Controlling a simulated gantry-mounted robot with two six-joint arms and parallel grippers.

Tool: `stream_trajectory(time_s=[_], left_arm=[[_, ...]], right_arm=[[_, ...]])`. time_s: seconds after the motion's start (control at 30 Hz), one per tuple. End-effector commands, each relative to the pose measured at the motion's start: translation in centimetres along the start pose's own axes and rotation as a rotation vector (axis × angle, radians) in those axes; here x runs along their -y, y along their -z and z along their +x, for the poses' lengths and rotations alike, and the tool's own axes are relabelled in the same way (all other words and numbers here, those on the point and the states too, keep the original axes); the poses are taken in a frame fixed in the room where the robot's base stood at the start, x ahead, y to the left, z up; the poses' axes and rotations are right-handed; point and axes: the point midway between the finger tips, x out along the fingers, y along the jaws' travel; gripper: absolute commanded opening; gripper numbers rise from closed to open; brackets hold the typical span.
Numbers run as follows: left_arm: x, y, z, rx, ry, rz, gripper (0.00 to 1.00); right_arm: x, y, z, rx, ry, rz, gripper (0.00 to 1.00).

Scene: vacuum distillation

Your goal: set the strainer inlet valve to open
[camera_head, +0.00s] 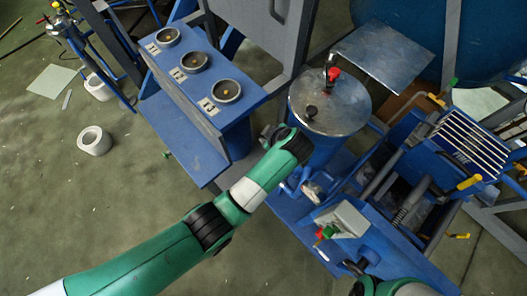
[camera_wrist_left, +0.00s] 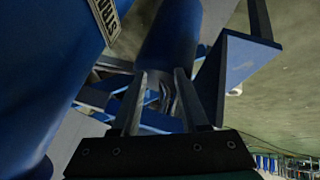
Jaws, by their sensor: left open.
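A blue cylindrical vessel with a round metal lid (camera_head: 330,104) stands right of centre in the head view. A partly cut-off label (camera_wrist_left: 105,18) is on a blue surface there. I cannot identify the strainer inlet valve or its handle. My right arm shows at the bottom right; its jaws are unclear.
A blue bench (camera_head: 181,125) with several round gauges stands left of the vessel. A grey box with green and red parts (camera_head: 341,219) sits on the blue frame below. A slatted rack (camera_head: 470,143) is at the right. A white roll (camera_head: 94,141) lies on open floor.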

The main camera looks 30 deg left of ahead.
Motion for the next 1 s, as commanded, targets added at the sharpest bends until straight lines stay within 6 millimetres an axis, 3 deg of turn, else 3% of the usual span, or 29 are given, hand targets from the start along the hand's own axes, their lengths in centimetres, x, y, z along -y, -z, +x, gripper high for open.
stream_trajectory(time_s=[0.1, 0.3, 0.57, 1.0], left_arm=[[3.8, -5.2, 1.9, 0.070, 0.090, 0.096, 0.44], [9.4, -11.8, 3.2, 0.155, 0.208, 0.235, 0.44], [10.5, -12.8, 3.6, 0.171, 0.231, 0.258, 0.44], [12.8, -14.1, 12.2, 0.169, 0.231, 0.255, 0.44]], right_arm=[[0.0, -1.1, -1.2, 0.000, 0.000, 0.000, 0.50], [0.0, -2.2, -2.4, 0.000, 0.000, 0.000, 0.50], [0.0, -2.4, -2.6, -0.001, 0.000, 0.000, 0.50], [0.0, -6.7, -7.2, 0.000, 0.000, 0.000, 0.50]])
